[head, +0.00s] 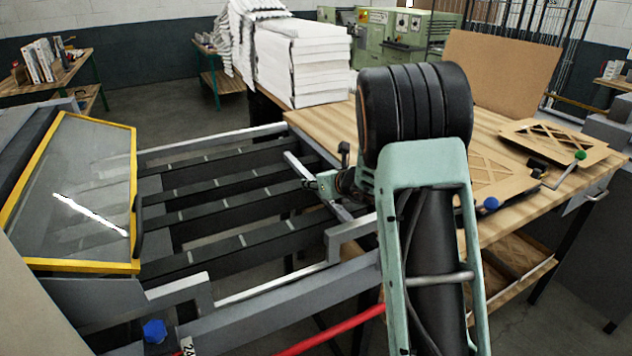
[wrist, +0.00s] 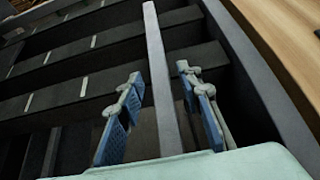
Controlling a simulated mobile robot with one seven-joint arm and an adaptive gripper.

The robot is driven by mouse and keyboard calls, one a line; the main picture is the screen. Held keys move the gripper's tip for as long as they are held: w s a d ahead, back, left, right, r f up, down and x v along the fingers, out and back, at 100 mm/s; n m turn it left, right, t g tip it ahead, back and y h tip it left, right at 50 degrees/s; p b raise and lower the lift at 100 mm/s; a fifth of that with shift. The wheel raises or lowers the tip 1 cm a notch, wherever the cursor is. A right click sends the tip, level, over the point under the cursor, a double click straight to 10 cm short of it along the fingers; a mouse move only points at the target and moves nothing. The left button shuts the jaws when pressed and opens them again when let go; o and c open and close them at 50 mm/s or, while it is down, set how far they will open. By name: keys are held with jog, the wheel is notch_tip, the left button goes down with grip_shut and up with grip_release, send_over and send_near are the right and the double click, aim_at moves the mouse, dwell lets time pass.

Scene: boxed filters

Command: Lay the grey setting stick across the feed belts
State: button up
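The grey setting stick (head: 296,165) is a thin straight bar at the right end of the dark feed belts (head: 215,250), beside the wooden table. It runs crosswise over several belts and appears to lie on them, though contact is hard to tell. My gripper (head: 314,183) is down at the stick, with the arm hiding part of the near side. In the wrist view, the stick (wrist: 157,60) passes between the blue-padded fingers of my gripper (wrist: 162,85). The fingers are apart, with a visible gap on each side of the stick. Its near end is hidden below the palm.
A wooden table (head: 300,118) adjoins the belts on the right and holds white paper stacks (head: 310,65) and lattice panels (head: 555,140). A yellow-framed clear guard (head: 85,190) stands at the left. Grey rails border the belts. The belts' middle is clear.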

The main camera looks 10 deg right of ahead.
jog(key=shift+r+p, duration=0.3)
jog(key=shift+r, duration=0.05)
jog(key=v, duration=1.2)
jog(key=shift+f+b, duration=0.1)
jog(key=shift+b, duration=0.3)
jog(key=shift+a, duration=0.1)
